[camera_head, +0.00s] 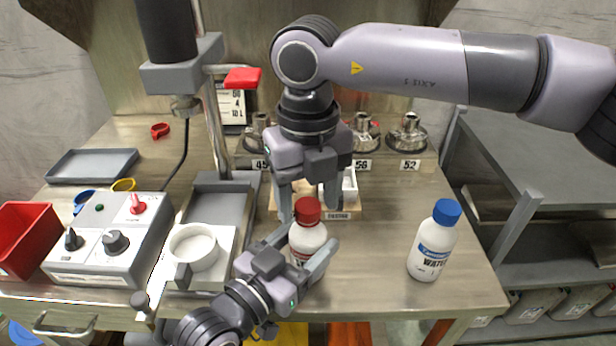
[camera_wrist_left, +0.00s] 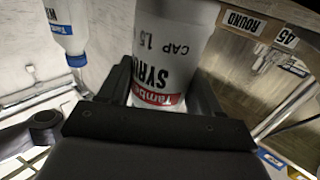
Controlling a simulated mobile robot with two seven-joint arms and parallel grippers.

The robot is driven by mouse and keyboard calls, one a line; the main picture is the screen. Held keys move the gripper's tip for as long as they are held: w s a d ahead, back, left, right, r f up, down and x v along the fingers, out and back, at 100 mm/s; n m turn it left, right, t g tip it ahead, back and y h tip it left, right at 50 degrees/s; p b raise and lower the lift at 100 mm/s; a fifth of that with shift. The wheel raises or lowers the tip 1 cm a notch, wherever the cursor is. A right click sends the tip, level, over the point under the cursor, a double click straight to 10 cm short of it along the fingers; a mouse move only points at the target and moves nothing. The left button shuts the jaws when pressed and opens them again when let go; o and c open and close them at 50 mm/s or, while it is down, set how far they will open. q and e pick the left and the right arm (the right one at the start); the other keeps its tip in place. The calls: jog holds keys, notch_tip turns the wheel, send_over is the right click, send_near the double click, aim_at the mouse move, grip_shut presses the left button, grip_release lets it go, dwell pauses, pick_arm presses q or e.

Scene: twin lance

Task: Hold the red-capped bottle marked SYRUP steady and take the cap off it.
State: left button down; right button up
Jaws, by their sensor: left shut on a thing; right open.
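The white bottle (camera_head: 307,240) with a red cap (camera_head: 307,211) stands upright near the front of the bench. In the left wrist view the bottle (camera_wrist_left: 172,55) appears upside down and its label reads SYRUP. My left gripper (camera_head: 303,254) is shut on the bottle's body, one finger on each side; its dark fingers also show in the left wrist view (camera_wrist_left: 165,95). My right gripper (camera_head: 309,202) points down from above, open, with its fingers apart on either side of the cap. I cannot tell whether either finger touches the cap.
A blue-capped WATER bottle (camera_head: 434,243) stands to the right. A control box (camera_head: 108,240), a red bin (camera_head: 27,240) and a stand with a white round dish (camera_head: 193,248) are on the left. Metal weights (camera_head: 407,135) stand behind. Bench between the bottles is clear.

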jog(key=shift+f, duration=0.1)
jog(key=c, duration=1.1)
jog(key=n, duration=0.4)
jog(key=shift+n, duration=0.3)
jog(key=n, duration=0.4)
jog(key=shift+n, duration=0.3)
jog(key=shift+r, duration=0.25)
